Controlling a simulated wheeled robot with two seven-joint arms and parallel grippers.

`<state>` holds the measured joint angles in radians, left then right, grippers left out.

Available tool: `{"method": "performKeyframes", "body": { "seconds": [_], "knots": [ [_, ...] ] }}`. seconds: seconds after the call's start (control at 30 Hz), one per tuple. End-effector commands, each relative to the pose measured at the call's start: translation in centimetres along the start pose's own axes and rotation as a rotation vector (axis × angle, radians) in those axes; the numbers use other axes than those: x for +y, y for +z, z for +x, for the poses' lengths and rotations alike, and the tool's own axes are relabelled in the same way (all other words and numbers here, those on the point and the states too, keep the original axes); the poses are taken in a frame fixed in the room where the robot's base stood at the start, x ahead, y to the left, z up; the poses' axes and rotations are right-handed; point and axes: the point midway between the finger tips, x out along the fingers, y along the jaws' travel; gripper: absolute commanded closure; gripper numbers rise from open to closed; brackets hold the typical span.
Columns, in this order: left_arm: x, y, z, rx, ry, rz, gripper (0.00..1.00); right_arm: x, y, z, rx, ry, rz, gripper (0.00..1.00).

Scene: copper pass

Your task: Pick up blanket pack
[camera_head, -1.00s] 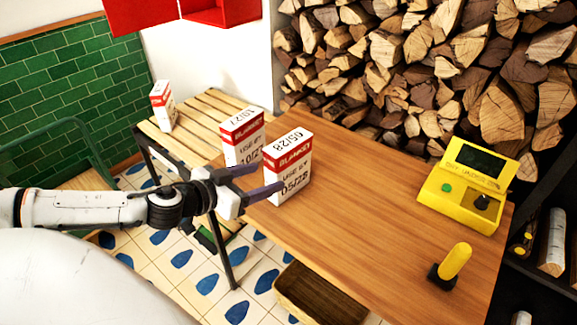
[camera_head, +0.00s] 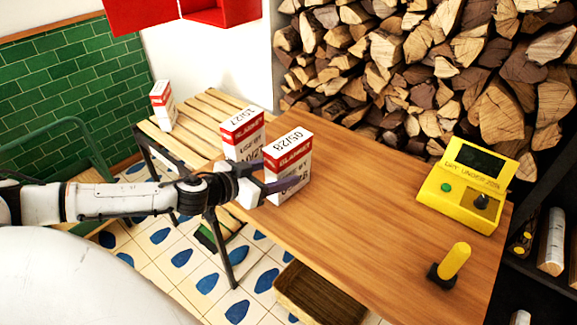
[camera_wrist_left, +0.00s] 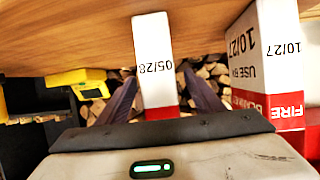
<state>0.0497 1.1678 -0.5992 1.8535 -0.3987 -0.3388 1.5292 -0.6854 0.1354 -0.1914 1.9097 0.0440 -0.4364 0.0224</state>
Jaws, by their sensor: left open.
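A white and red blanket pack marked 05/28 (camera_head: 291,160) stands upright on the wooden table (camera_head: 385,215). In the left wrist view this pack (camera_wrist_left: 153,60) shows between my two fingers. My left gripper (camera_head: 272,174) is open around its lower part, with a finger on either side; whether they touch it I cannot tell. A second pack marked 10/27 (camera_head: 242,132) stands close beside it, and shows large at the right of the left wrist view (camera_wrist_left: 268,60). A third, similar pack (camera_head: 162,104) stands farther back on a slatted bench. My right gripper is not in view.
A yellow device (camera_head: 465,185) with a dark screen and a yellow-handled object (camera_head: 453,265) stand on the table's right side. Stacked firewood (camera_head: 420,70) rises behind. A brown basket (camera_head: 305,293) is below the front edge. The table's middle is clear.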

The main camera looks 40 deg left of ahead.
Motion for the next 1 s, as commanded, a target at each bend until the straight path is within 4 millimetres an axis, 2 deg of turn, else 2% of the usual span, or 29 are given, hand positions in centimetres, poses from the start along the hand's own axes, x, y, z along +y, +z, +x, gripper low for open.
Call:
{"method": "performKeyframes", "body": {
  "seconds": [0.4,0.7,1.0],
  "knots": [
    [0.1,-0.1,4.4,0.002,0.0,-0.001,0.39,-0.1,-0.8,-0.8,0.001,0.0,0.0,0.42],
    [0.1,0.0,4.7,0.0,0.0,0.0,0.39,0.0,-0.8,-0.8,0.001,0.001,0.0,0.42],
    [0.1,0.0,4.7,0.0,0.0,0.0,0.9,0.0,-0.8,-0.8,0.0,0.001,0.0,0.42]
  ]
}}
